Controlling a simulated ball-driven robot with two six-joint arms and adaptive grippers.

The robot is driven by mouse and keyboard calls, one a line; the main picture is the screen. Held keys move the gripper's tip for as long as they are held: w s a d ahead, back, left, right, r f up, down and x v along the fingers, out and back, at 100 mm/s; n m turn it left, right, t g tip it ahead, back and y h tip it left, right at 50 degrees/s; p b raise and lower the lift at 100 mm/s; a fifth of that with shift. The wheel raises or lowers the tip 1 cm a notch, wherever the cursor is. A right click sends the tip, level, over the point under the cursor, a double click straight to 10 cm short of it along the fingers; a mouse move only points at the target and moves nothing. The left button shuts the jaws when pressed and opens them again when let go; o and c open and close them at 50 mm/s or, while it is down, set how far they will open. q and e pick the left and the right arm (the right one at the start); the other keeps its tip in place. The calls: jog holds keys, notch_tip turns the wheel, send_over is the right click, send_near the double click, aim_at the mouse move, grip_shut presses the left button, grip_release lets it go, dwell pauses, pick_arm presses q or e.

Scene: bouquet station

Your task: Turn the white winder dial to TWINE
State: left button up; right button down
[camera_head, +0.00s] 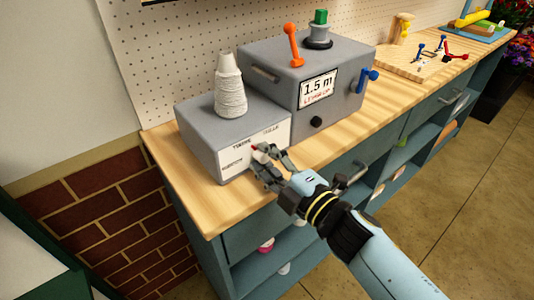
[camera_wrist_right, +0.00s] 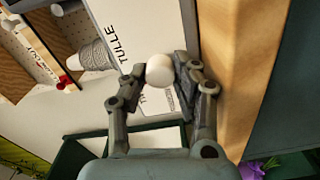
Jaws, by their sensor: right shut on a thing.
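The grey winder box (camera_head: 200,135) stands on the wooden bench. Its white front plate (camera_head: 228,158) has printed labels; TWINE is at the upper left, and TULLE reads clearly in the wrist view (camera_wrist_right: 124,42). The white dial (camera_head: 261,149) sits on this plate, partly hidden by my fingers, with a bit of red on it. My right gripper (camera_head: 267,157) is at the plate with its fingers shut around the dial. In the right wrist view the dial (camera_wrist_right: 159,70) is a pale round knob between both fingertips. I cannot tell where it points. My left gripper is out of view.
A white twine cone (camera_head: 230,92) stands on the box. Behind it, a larger grey machine (camera_head: 290,60) has a "1.5 m" display (camera_head: 318,90), an orange lever (camera_head: 293,44), a blue handle (camera_head: 367,78) and a black knob (camera_head: 316,122). The bench's front edge runs below my gripper.

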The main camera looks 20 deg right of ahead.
dwell(0.4)
jog(key=c, duration=1)
grip_release()
